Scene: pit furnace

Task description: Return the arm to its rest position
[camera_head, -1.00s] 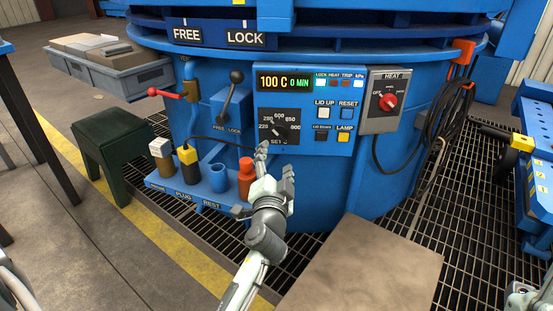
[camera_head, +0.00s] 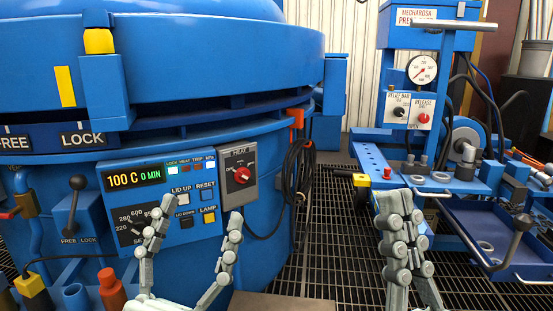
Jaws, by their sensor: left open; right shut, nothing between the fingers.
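My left gripper (camera_head: 200,212) is open and empty, with its two jointed fingers spread and pointing up. It overlaps the lower part of the blue furnace control panel (camera_head: 110,206) in the head view; whether it touches the panel I cannot tell. My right gripper (camera_head: 397,198) stands upright with its fingers together and nothing between them. It shows in front of the blue press bench and the floor grating. Both arms are mostly hidden below the frame's bottom edge.
The blue round furnace (camera_head: 225,60) fills the left side. A switch box with a red HEAT knob (camera_head: 242,174) and a black cable coil (camera_head: 297,180) hang on it. The press (camera_head: 427,50) with a gauge stands right. Grating (camera_head: 325,250) lies between them.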

